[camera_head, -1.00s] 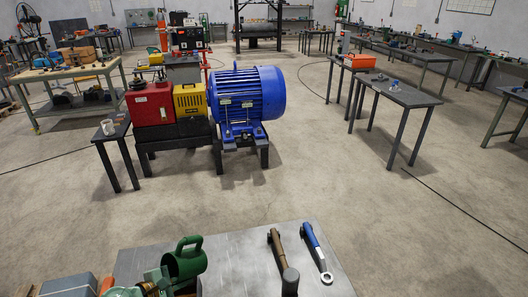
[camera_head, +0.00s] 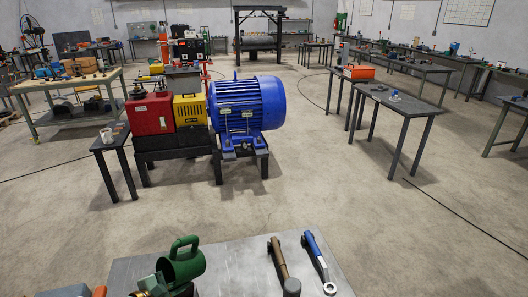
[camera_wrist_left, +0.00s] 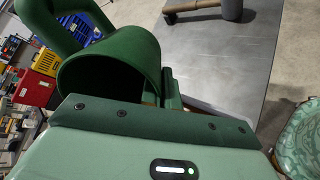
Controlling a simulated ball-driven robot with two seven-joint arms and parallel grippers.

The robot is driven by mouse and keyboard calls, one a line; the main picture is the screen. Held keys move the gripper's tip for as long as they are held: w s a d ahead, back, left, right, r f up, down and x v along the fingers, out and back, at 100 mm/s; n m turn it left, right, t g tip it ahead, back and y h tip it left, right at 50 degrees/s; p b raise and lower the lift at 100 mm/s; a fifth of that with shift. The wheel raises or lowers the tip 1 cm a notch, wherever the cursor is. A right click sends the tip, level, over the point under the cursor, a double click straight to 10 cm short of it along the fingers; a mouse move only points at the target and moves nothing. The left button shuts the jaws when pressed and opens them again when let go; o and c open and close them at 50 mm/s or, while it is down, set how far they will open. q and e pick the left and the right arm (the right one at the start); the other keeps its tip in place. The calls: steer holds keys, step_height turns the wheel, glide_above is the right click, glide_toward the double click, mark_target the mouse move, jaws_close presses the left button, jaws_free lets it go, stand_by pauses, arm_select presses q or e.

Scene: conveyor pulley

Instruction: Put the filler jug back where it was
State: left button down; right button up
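The filler jug (camera_head: 186,266) is a green cylinder with a looped handle. It is at the bottom of the head view, tilted, over the left part of the grey tabletop (camera_head: 232,262). My left gripper (camera_head: 160,285) is at its lower left and appears shut on it; the fingertips are mostly hidden by the jug. In the left wrist view the jug (camera_wrist_left: 110,72) is close against the gripper, with its wide mouth and handle showing. My right gripper is in neither view.
A brown-handled hammer (camera_head: 279,262) and a blue-handled wrench (camera_head: 317,258) lie right of the jug. Past the tabletop is open floor. Beyond stand a blue motor (camera_head: 248,105), a yellow box (camera_head: 190,109), a red box (camera_head: 150,114) and a small side table (camera_head: 112,141) with a cup.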

mark_target(176, 268)
arm_select(q)
steer(key=shift+m, duration=0.3)
steer(key=r, duration=0.2)
steer(key=r+b, duration=0.1)
steer(key=r, duration=0.5)
steer(key=shift+w+a+b, duration=0.2)
steer(key=shift+w+b, duration=0.05)
steer(key=shift+b, duration=0.05)
steer(key=s+d+r+m+g+h+b, duration=0.1)
steer(key=s+r+m+g+h+b, duration=0.2)
steer(key=s+r+b, duration=0.3)
steer(key=shift+s+d+r+b, duration=0.3)
steer(key=shift+s+b, duration=0.3)
steer(key=shift+s, duration=1.25)
